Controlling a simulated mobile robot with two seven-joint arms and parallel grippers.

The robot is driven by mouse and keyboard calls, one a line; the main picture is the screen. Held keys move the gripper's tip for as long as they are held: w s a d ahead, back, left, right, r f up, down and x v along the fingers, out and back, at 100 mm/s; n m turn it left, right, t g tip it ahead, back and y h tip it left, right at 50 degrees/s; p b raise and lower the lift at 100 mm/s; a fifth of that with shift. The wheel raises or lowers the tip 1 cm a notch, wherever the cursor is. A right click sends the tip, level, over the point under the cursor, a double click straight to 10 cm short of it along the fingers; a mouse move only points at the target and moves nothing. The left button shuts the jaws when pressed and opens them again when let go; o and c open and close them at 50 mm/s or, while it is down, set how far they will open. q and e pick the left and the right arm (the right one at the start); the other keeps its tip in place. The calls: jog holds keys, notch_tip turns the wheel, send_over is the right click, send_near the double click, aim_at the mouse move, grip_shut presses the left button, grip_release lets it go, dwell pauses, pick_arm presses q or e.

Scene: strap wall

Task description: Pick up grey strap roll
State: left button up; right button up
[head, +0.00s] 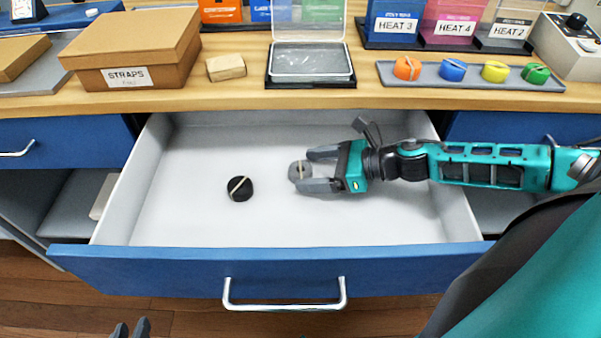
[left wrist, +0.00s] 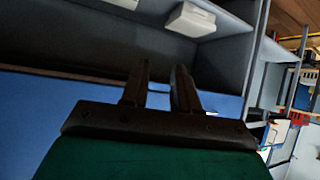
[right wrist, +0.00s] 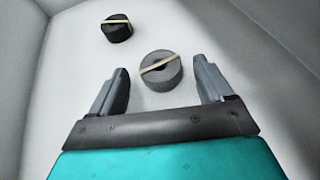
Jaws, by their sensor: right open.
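The grey strap roll (head: 299,171), with a pale band across it, lies in the open drawer (head: 180,215). My right gripper (head: 318,170) is open, with its fingers pointing left at the roll. In the right wrist view the grey roll (right wrist: 160,70) lies just ahead of and between the lines of the two fingertips (right wrist: 165,80). No contact shows. A black strap roll (head: 239,188) with a similar band lies to its left; it also shows in the right wrist view (right wrist: 117,28). My left gripper (head: 130,328) is low at the front, outside the drawer, its fingers slightly apart and empty (left wrist: 160,82).
The drawer's front panel (head: 400,272) and side walls bound the space around the rolls. On the worktop (head: 210,100) above stand a STRAPS box (head: 130,50), a wooden block (head: 226,66), a clear-lidded case (head: 310,62) and a tray of coloured rolls (head: 470,80).

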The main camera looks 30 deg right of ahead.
jog(key=shift+x, duration=0.8)
jog(key=c, duration=1.1)
jog(key=shift+r, duration=0.1)
